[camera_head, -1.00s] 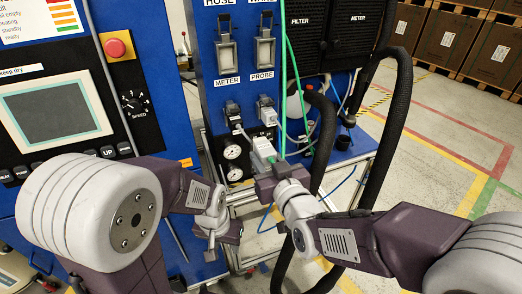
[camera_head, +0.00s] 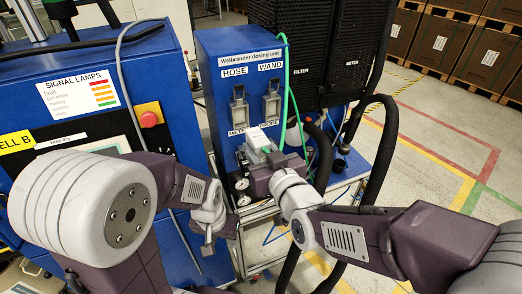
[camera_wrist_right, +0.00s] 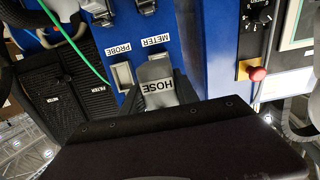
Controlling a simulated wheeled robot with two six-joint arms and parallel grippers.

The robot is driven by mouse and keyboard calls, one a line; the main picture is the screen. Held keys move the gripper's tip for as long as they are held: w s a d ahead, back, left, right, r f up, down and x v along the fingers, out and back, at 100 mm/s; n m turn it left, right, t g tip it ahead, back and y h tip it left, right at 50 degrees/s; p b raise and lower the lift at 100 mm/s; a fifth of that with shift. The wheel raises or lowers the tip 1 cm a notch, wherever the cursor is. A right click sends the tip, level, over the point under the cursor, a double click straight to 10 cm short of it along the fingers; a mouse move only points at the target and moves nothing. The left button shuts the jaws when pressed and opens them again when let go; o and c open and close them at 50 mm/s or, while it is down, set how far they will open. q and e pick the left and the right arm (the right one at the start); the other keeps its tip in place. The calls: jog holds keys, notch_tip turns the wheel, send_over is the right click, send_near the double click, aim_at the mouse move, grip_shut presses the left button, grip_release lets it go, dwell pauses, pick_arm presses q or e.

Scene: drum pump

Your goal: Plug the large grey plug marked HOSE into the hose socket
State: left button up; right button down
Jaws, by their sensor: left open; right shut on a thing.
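The large grey plug marked HOSE (camera_wrist_right: 157,92) is held in my right gripper (camera_head: 268,172). In the head view its pale end (camera_head: 257,139) shows above the gripper, in front of the METER and PROBE labels. The hose socket (camera_head: 239,107) is a metal-framed fitting under the HOSE label on the blue dosing unit. The plug is below and to the right of it, apart from it. My left gripper (camera_head: 214,228) is open and empty, low in front of the unit. The lower METER and PROBE sockets are mostly hidden behind my right gripper and the plug.
A similar WAND socket (camera_head: 271,107) is just right of the hose socket. A green tube (camera_head: 287,75) hangs along the unit's right side. Thick black hoses (camera_head: 384,150) loop at right. A blue console with a red button (camera_head: 148,119) stands at left.

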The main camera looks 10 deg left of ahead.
aim_at(250, 132)
jog(key=shift+w+a+r, duration=0.1)
jog(key=shift+w+a, duration=0.15)
jog(key=shift+w, duration=0.25)
jog(key=shift+w+a, duration=0.2)
jog(key=shift+w, duration=0.25)
jog(key=shift+r+p+x, duration=0.15)
jog(key=shift+p+x, duration=0.1)
jog(key=shift+x, duration=0.55)
jog(key=shift+r+p+x, duration=0.1)
jog(key=shift+p+x, duration=0.15)
jog(key=shift+x, duration=0.55)
jog(key=shift+f, duration=0.1)
jog(key=shift+w+a+b, duration=0.3)
jog(key=shift+w+b, duration=0.05)
jog(key=shift+w+a+b, duration=0.15)
jog(key=shift+w+b, duration=0.05)
jog(key=shift+b, duration=0.1)
jog(key=shift+x, duration=1.2)
